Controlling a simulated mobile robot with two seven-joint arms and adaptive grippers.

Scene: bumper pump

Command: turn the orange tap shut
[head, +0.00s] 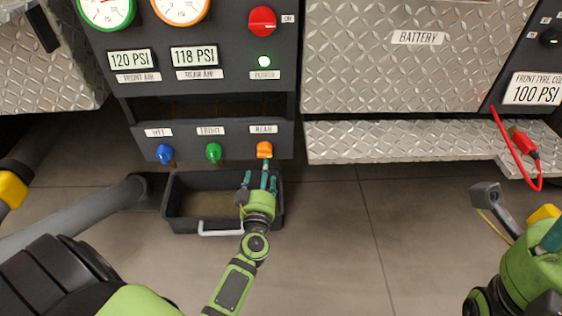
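The orange tap (264,150) is at the right end of a row on the dark panel's lower ledge, under a small white label. My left gripper (260,178) is just below it, pointing up at the panel. Its teal fingers are spread apart with nothing visible between them. The longest-looking fingertip ends right at the tap's lower edge; I cannot tell whether it touches. My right gripper (548,240) is only partly in view at the lower right edge, away from the panel, and its fingers are mostly cut off.
A blue tap (165,153) and a green tap (213,152) share the ledge. A dark open bin (183,222) with a pale handle stands on the floor below. Diamond-plate metal (400,142) juts out at right, with a red cable (524,144). The floor at centre right is clear.

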